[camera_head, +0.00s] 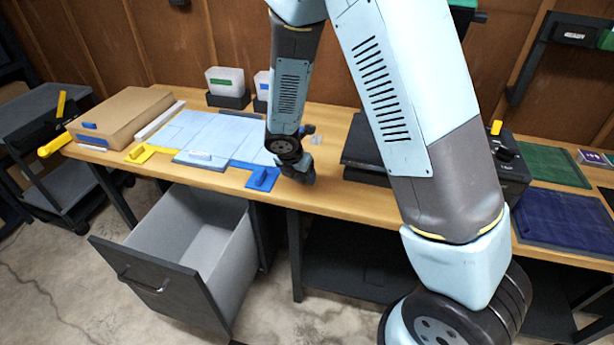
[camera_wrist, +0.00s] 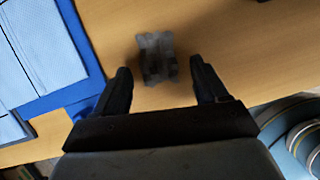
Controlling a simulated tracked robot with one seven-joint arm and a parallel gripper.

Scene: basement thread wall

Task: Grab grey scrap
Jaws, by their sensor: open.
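The grey scrap (camera_wrist: 156,54) is a small crumpled dark grey piece on the wooden bench top (camera_wrist: 205,22) in the wrist view. My gripper (camera_wrist: 160,66) is open, with one finger on each side of the scrap's near end and a visible gap to both fingers. The scrap's far part reaches beyond the fingertips. In the head view my gripper (camera_head: 304,176) points down at the front of the bench (camera_head: 345,200), just right of the blue mat corner. I cannot make out the scrap there; my gripper seems to hide it.
Light blue cloths (camera_head: 195,135) on mats lie left of my gripper. A black flat case (camera_head: 362,150) lies to its right. A grey-lined drawer (camera_head: 190,235) stands open below the bench. A cardboard box (camera_head: 120,115) sits at the left, and two white bins (camera_head: 225,80) stand behind.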

